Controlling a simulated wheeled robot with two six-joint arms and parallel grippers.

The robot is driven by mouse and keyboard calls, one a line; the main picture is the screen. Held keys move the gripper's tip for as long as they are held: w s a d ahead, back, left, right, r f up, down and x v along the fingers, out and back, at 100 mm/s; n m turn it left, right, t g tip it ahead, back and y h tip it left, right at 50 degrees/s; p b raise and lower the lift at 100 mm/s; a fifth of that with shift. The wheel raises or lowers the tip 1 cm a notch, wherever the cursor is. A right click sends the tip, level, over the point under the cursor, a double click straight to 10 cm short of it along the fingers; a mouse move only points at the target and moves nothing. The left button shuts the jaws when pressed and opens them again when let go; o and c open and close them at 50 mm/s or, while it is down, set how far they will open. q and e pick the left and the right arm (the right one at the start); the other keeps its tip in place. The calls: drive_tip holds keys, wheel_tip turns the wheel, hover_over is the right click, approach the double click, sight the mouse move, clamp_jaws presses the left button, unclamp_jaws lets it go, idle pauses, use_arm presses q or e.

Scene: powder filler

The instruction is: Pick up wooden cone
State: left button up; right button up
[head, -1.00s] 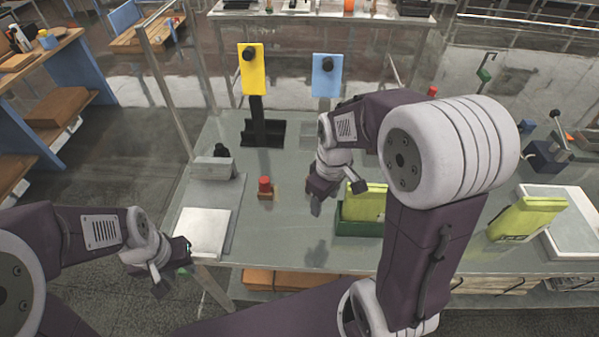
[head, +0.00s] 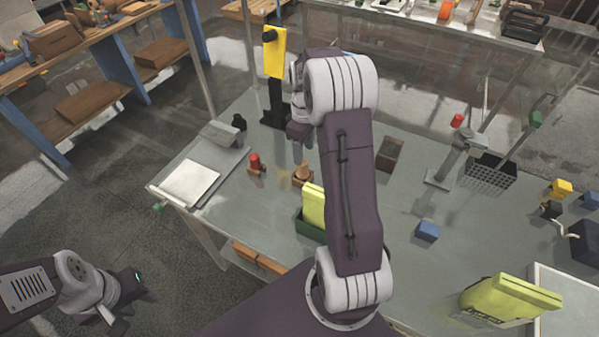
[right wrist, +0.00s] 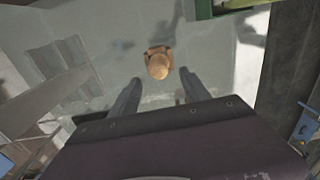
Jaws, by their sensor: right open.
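The wooden cone (head: 302,171) stands on the grey table, a small tan piece on a darker square base, between the red-topped piece and the green box. It also shows in the right wrist view (right wrist: 158,64), just beyond and between the two fingertips. My right gripper (right wrist: 157,82) is open with nothing between its fingers. In the head view the right gripper (head: 300,131) is above and behind the cone, partly hidden by my arm. My left gripper (head: 126,305) hangs low at left over the floor, away from the table; its jaw gap is unclear.
A red-topped piece (head: 256,164) stands left of the cone. A green box (head: 308,226) holding a yellow-green packet (head: 314,203) is close in front. A yellow panel on a black stand (head: 274,110) rises behind. A blue block (head: 427,231) lies right, with clear table around it.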

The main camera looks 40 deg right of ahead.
sight(303, 168)
drive_tip(key=shift+w, duration=0.1)
drive_tip(key=f, duration=0.3)
drive_tip(key=shift+w+a+f+p, duration=0.1)
drive_tip(key=shift+a+f+p, duration=0.05)
drive_tip(key=shift+a+p, duration=0.15)
drive_tip(key=shift+d+f, duration=0.25)
drive_tip(key=shift+f, duration=0.1)
wheel_tip(303, 168, down, 4)
drive_tip(key=shift+f+p, duration=0.1)
drive_tip(key=shift+p, duration=0.55)
drive_tip(key=shift+f, duration=0.45)
clamp_jaws()
